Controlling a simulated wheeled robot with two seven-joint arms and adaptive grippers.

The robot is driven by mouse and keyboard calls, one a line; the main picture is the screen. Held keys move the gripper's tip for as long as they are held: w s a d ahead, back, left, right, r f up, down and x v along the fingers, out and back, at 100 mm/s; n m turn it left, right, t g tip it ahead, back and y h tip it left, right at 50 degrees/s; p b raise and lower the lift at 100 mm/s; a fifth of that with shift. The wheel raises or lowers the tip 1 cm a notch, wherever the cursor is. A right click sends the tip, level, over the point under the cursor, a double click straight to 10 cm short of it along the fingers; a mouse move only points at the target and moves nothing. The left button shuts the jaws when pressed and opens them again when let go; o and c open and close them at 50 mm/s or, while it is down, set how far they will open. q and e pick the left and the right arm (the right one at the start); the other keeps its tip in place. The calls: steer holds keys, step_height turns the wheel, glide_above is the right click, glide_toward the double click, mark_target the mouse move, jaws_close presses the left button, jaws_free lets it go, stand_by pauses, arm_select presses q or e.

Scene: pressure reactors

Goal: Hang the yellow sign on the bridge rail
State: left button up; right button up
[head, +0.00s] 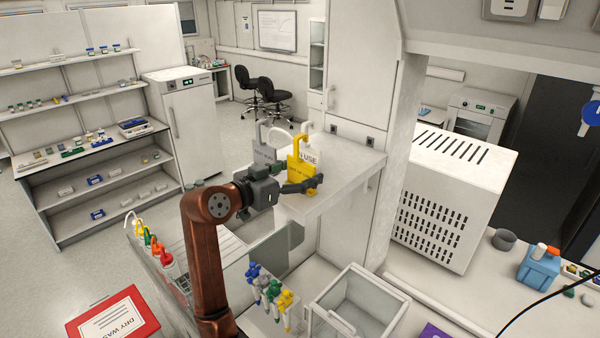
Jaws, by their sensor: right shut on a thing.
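The yellow sign (296,172) has a hook-shaped top and some lettering on its face. My right gripper (303,184) is shut on it, with the fingers across its lower part. The sign is upright in front of the white shelf top (350,168). A white sign marked "USE" (311,156) shows just behind it, and a grey sign (264,152) is to its left. Whether the yellow sign touches the white one or the shelf I cannot tell. I cannot make out the bridge rail for certain. My left gripper is not in view.
A white vented box (450,195) stands at right. A red-framed sign (118,322) is at the bottom left.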

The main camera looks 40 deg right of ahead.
steer(key=shift+r+p, duration=0.85)
steer(key=shift+r, duration=0.45)
steer(key=shift+c, duration=0.4)
steer(key=a+b, duration=0.2)
steer(key=a, duration=1)
steer(key=shift+s, duration=0.45)
